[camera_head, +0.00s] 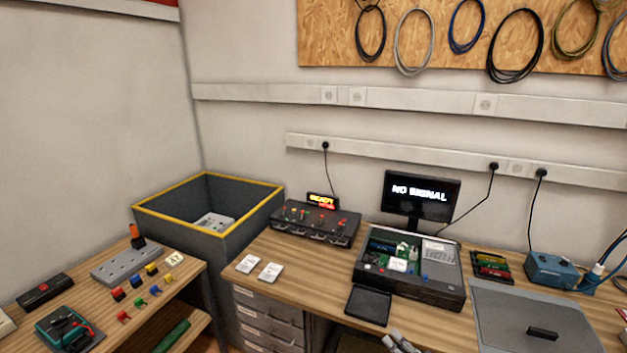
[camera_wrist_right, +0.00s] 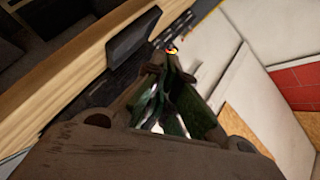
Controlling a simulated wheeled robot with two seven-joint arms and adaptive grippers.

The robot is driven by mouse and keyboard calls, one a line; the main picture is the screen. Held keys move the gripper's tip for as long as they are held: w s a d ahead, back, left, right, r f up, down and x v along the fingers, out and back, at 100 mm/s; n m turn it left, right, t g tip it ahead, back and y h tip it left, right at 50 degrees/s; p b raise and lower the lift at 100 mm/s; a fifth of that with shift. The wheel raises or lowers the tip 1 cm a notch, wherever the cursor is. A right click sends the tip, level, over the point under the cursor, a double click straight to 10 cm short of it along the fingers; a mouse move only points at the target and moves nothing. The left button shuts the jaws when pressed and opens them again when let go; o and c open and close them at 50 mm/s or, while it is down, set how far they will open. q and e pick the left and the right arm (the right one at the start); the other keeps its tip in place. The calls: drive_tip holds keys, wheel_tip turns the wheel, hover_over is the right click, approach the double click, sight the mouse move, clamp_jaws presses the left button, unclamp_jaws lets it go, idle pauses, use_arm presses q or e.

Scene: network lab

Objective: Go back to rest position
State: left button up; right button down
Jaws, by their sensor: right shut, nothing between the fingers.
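My right gripper (camera_head: 397,340) shows at the bottom edge of the head view, in front of the desk's front edge and below the open computer case. Only its tip end is in the picture; the rest of the arm is cut off. In the right wrist view the fingers of my right gripper (camera_wrist_right: 168,68) are together, with nothing held between them. My left gripper is not in view.
The wooden desk (camera_head: 262,291) carries an open computer case (camera_head: 432,293), a dark flat box (camera_head: 368,306), a monitor (camera_head: 420,193) and a grey mat (camera_head: 510,315). A yellow-rimmed bin (camera_head: 156,228) stands left. A side table (camera_head: 196,267) holds small coloured parts.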

drive_tip(key=s+d+f+n+g+h, duration=0.25)
drive_tip(key=s+d+f, duration=0.35)
drive_tip(key=f, duration=0.7)
drive_tip(key=s+d+f+n+g+h, duration=0.1)
drive_tip(key=s+d+f+n+g, duration=0.25)
drive_tip(key=s+f, duration=0.6)
drive_tip(key=s+d+f+n+g+h, duration=0.2)
drive_tip(key=s+d+f+n, duration=0.3)
drive_tip(key=f, duration=1.1)
drive_tip(key=s+f+g, duration=0.1)
drive_tip(key=s+f, duration=0.3)
drive_tip(key=s, duration=0.3)
drive_tip(key=s+f+g+h, duration=0.15)
drive_tip(key=s+f, duration=0.25)
drive_tip(key=s, duration=0.4)
drive_tip(key=s+f+g, duration=0.2)
drive_tip(key=s+f, duration=0.2)
drive_tip(key=s, duration=0.3)
drive_tip(key=s+a+f+y, duration=0.1)
drive_tip(key=s+a+f, duration=0.1)
drive_tip(key=a, duration=0.8)
drive_tip(key=shift+s+a+g, duration=0.25)
drive_tip(key=shift+s+g, duration=0.2)
drive_tip(key=shift+s, duration=0.1)
drive_tip(key=shift+f, duration=0.1)
